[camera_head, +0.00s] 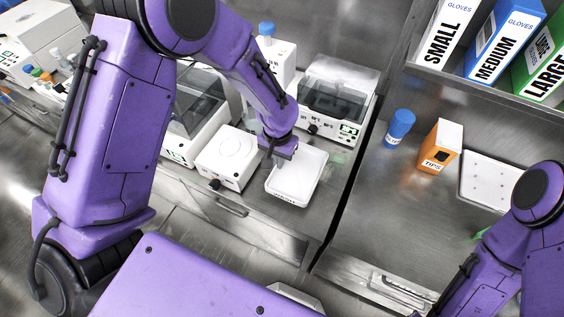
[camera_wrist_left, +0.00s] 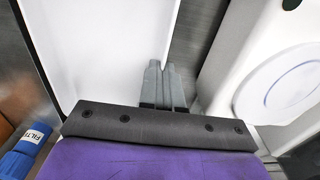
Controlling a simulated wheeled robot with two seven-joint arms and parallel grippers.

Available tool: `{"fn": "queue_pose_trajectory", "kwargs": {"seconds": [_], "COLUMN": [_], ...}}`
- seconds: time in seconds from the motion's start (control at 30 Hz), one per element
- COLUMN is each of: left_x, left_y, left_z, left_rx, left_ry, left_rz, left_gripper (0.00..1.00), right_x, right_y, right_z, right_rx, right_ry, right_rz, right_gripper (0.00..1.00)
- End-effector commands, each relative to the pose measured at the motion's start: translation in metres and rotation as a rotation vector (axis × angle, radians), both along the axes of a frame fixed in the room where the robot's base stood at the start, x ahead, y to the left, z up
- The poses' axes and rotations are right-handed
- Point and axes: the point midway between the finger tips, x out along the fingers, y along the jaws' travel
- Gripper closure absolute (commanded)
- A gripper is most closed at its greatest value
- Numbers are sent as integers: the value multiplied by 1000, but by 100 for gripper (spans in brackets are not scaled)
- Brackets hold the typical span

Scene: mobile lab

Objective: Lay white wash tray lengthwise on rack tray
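The white wash tray (camera_head: 303,176) is a shallow rectangular tray over the left counter, right of a small white device. My left gripper (camera_head: 281,158) is at its upper left side. In the left wrist view the two grey fingers (camera_wrist_left: 163,84) are close together, with the edge of the wash tray (camera_wrist_left: 112,45) between them, so they look shut on its wall. Whether the tray touches the counter I cannot tell. A flat white tray with small holes, which looks like the rack tray (camera_head: 487,178), lies on the right counter, partly behind my right arm. My right gripper is out of view.
The small white device (camera_head: 229,157) stands close left of the wash tray, and a lidded instrument (camera_head: 338,97) behind it. A blue-capped bottle (camera_head: 399,126) and an orange tips box (camera_head: 440,146) stand left of the rack tray. Glove boxes (camera_head: 493,42) sit on a shelf above. A dark gap separates the counters.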

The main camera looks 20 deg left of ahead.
Motion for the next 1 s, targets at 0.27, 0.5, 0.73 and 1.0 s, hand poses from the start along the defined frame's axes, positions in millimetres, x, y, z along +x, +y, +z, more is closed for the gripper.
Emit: {"fn": "queue_pose_trajectory", "kwargs": {"seconds": [0.27, 0.5, 0.73, 1.0], "left_x": [16, 18, 17, 17], "left_y": [0, 0, 0, 0], "left_z": [-34, -51, -55, -54], "left_rx": [0, 0, 0, 0], "left_ry": [6, -1, 0, 0], "left_rz": [-1, -2, -1, -1], "left_gripper": [100, 100, 100, 71], "right_x": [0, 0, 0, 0], "right_y": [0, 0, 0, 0], "right_z": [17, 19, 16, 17], "right_rx": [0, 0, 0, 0], "right_ry": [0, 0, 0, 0], "right_rz": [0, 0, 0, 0], "right_gripper": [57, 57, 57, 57]}}
